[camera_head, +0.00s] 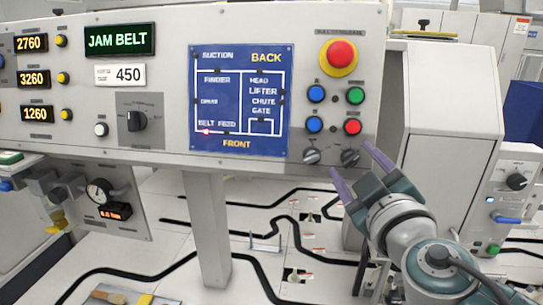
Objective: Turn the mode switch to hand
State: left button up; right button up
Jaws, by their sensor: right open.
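The control panel (170,60) carries several rotary switches, and their labels are too small to read, so I cannot tell which is the mode switch. A black selector knob (136,121) sits on a grey plate left of the blue diagram. Two dark knobs sit side by side below the push buttons, a left one (311,157) and a right one (350,157). My right gripper (352,161) is open, with its two purple fingers spread on either side of the right knob in the picture. I cannot tell whether they touch it. My left gripper is not in view.
A red emergency button (341,54) and blue, green and red push buttons sit above the two knobs. The green display (118,40) reads JAM BELT. A grey post (207,225) stands below the panel. A white cabinet (450,110) stands to the right, close to my right arm.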

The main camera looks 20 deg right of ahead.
jog(key=shift+w, duration=0.15)
grip_shut()
dwell(0.5)
